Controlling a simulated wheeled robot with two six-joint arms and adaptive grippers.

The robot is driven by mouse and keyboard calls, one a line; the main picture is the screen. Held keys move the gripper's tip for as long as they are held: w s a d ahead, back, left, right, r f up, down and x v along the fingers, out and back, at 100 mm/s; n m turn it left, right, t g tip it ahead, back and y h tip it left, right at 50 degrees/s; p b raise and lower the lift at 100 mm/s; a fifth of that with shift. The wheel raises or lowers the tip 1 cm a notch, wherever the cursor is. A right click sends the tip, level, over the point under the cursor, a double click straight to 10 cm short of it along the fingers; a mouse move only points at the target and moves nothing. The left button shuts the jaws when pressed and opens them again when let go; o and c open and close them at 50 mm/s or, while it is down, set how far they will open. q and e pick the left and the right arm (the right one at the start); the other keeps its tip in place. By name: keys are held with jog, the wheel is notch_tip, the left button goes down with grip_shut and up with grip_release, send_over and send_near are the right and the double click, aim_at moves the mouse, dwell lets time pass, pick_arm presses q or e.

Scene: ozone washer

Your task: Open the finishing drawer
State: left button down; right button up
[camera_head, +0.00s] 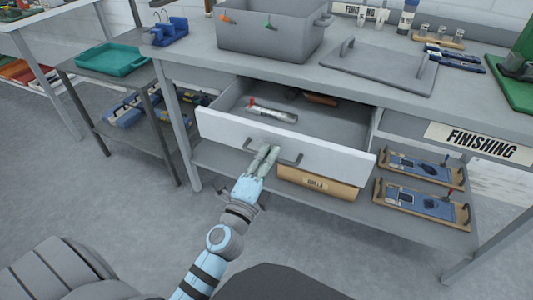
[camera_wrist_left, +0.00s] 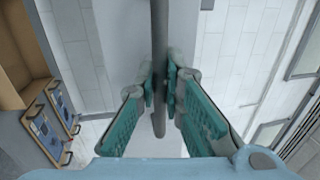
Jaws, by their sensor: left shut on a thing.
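The finishing drawer (camera_head: 320,152) is a white-fronted drawer under the grey workbench, and it stands pulled out with its inside showing. A red-and-white tube-like item (camera_head: 272,112) and a brown item lie in it. A grey bar handle (camera_head: 290,161) runs across the drawer front. My left gripper (camera_head: 268,151) is at the handle. In the left wrist view, the gripper's green fingers (camera_wrist_left: 161,90) are closed on both sides of the grey handle bar (camera_wrist_left: 159,40). My right gripper is in neither view.
A "FINISHING" label (camera_head: 479,143) is on the bench edge to the right. A grey bin (camera_head: 268,38) and a flat grey lid (camera_head: 375,68) are on the bench. Grey floor lies in front.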

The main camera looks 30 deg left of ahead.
pick_arm(q)
jog(key=c, duration=1.7)
grip_release()
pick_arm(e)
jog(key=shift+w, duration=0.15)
pick_arm(q)
jog(key=shift+v, duration=3.75)
